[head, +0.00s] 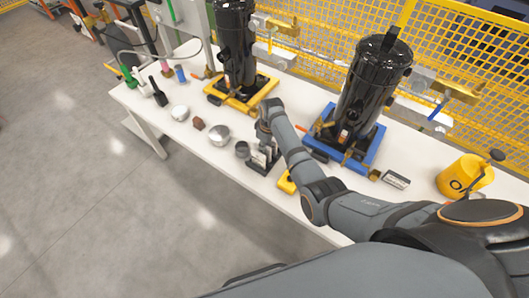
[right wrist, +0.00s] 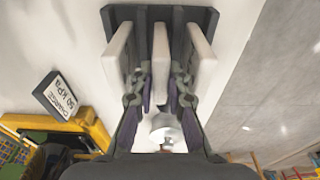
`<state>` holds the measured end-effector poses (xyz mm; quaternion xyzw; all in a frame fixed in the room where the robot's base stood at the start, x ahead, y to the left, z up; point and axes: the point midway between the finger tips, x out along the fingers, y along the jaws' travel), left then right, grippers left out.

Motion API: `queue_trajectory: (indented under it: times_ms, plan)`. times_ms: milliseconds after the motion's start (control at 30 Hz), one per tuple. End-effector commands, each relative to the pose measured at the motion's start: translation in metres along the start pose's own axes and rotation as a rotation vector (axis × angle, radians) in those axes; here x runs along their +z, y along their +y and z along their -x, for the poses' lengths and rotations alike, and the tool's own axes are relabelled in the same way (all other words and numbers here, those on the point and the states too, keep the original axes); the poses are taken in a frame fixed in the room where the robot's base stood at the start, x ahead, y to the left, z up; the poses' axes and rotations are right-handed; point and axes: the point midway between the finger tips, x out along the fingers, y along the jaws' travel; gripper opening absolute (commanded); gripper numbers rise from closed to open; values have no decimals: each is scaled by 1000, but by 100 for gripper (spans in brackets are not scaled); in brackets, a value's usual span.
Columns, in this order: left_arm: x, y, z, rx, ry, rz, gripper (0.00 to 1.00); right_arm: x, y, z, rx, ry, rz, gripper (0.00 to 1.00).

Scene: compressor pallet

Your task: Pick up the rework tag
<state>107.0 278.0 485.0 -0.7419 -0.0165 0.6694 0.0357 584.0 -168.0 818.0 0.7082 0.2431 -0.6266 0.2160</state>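A dark rack (right wrist: 127,14) holds three upright white plates, seen nearly edge-on in the right wrist view: a left plate (right wrist: 119,55), a middle plate (right wrist: 160,60) and a right plate (right wrist: 199,48). No writing shows on them, so I cannot tell which is the rework tag. The rack (head: 262,166) stands near the table's front edge in the head view. My right gripper (right wrist: 160,85) is open, pointing down at the rack, with one finger on each side of the middle plate and gaps to it. In the head view the right gripper (head: 264,135) is above the rack. My left gripper is out of view.
A metal bowl (head: 218,135) and dark cup (head: 242,150) stand left of the rack. A yellow block (head: 287,184) lies right of it. Behind are black compressors on yellow (head: 237,103) and blue (head: 366,158) pallets. A "CHARGE 50 kPa" card (right wrist: 60,96) stands near the rack.

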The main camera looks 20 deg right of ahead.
Motion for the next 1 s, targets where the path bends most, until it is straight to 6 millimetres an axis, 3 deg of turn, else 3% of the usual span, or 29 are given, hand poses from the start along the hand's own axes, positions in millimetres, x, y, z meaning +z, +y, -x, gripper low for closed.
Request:
queue_trajectory:
  times_ms: [367,800,1000]
  plan:
    - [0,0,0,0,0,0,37,-1,0,5,1,1,0,0]
    - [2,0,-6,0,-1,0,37,-12,0,89,2,3,0,0]
    - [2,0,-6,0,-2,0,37,-13,0,100,0,0,0,0]
